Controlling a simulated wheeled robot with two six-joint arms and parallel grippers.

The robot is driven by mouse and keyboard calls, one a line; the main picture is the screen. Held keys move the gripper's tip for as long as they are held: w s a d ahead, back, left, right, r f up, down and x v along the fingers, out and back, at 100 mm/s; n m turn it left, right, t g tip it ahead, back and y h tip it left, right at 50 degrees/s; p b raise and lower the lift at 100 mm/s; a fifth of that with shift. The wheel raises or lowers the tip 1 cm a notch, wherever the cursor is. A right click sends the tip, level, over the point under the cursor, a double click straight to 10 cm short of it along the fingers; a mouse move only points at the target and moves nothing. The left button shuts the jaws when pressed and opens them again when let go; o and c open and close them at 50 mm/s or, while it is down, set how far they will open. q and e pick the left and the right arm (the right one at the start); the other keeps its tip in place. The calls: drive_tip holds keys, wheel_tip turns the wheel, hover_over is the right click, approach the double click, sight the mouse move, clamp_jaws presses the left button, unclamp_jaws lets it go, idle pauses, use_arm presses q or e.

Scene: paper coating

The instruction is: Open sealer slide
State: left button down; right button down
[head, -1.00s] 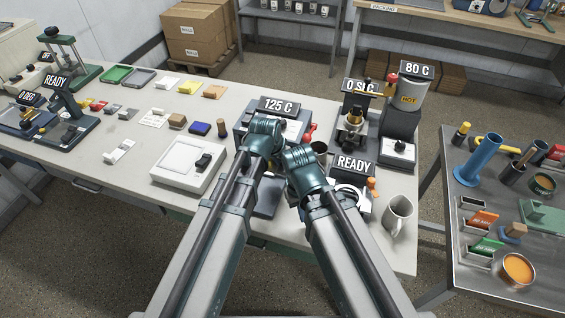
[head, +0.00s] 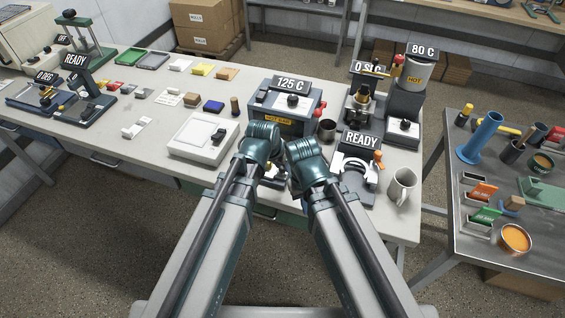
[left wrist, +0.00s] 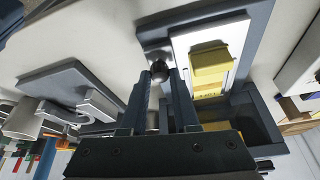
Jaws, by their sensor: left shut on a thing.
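The sealer (head: 285,124) is a grey box under a 125 C sign, with a yellow label on its front. In the left wrist view its dark slide (left wrist: 205,18) shows, with a white plate (left wrist: 237,38) and a yellow block (left wrist: 211,66) on it. My left gripper (left wrist: 160,78) is shut on the slide's round grey knob (left wrist: 159,69). In the head view my left wrist hides the fingers and most of the slide in front of the sealer. My right arm's wrist is beside it; the right fingers are hidden.
A READY device (head: 356,175) with a white ring clamp and a mug (head: 401,187) stand right of my arms. A dark cup (head: 327,130) is beside the sealer. A white flat box (head: 203,137) stands to the left. Hot equipment (head: 415,78) stands behind on the right.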

use_arm(q)
drive_tip(key=shift+s, duration=0.15)
drive_tip(key=c, duration=0.9)
unclamp_jaws()
drive_tip(key=shift+r, duration=0.1)
drive_tip(key=p+v, duration=1.2)
drive_tip(key=v, duration=0.1)
drive_tip(key=shift+s+a+r+p, duration=0.15)
drive_tip(key=shift+r+p, duration=0.1)
drive_tip(key=shift+p, duration=0.15)
